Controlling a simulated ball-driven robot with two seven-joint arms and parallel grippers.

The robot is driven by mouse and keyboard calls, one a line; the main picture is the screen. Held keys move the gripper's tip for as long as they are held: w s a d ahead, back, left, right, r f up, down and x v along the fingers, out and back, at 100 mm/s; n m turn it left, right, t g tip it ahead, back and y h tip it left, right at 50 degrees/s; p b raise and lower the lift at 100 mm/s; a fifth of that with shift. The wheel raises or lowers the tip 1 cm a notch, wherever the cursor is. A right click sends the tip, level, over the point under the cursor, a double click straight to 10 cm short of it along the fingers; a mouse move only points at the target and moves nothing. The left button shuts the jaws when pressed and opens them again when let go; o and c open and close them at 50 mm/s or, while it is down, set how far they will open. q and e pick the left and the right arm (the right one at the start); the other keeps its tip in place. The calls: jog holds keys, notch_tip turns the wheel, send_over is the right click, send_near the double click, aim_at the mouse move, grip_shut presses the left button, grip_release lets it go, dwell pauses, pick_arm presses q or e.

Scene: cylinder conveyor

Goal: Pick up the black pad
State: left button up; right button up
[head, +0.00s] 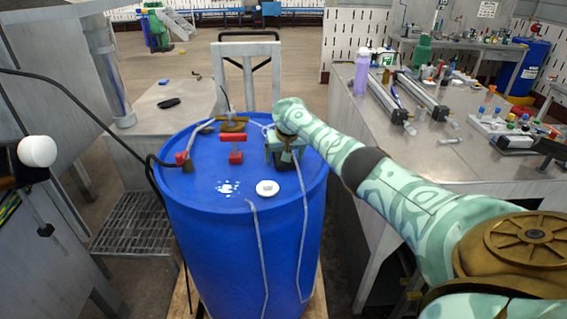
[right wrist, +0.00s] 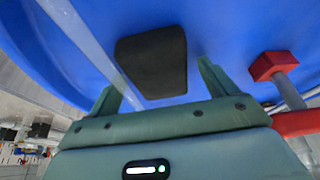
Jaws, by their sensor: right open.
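The black pad (right wrist: 151,62) is a dark, rounded block on the blue barrel top, seen in the right wrist view. My right gripper (right wrist: 158,84) is open, with one finger to the left of the pad and one to the right. The pad lies in front of the gap between them, and I see no finger closed on it. In the head view my right gripper (head: 284,155) is over the right rear of the barrel lid and hides most of the pad there. My left gripper is not in view.
The blue barrel (head: 245,245) also carries a red block (head: 236,157), a red bar (head: 233,137), a white cap (head: 267,188) and pale tubes. A red-tipped fitting (right wrist: 272,67) is close to the right finger. A cluttered workbench (head: 385,165) stands to the right.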

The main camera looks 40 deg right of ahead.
jog(key=shift+r, duration=0.15)
jog(key=shift+f, duration=0.25)
jog(key=shift+s, duration=0.1)
jog(key=c, duration=1.1)
jog(key=shift+o, duration=0.2)
notch_tip(320, 180, up, 4)
jog(key=shift+r+p, duration=0.2)
jog(key=shift+p, duration=0.95)
jog(key=s+a+r+p, duration=0.9)
jog(key=a, duration=0.1)
jog(key=shift+a, duration=0.3)
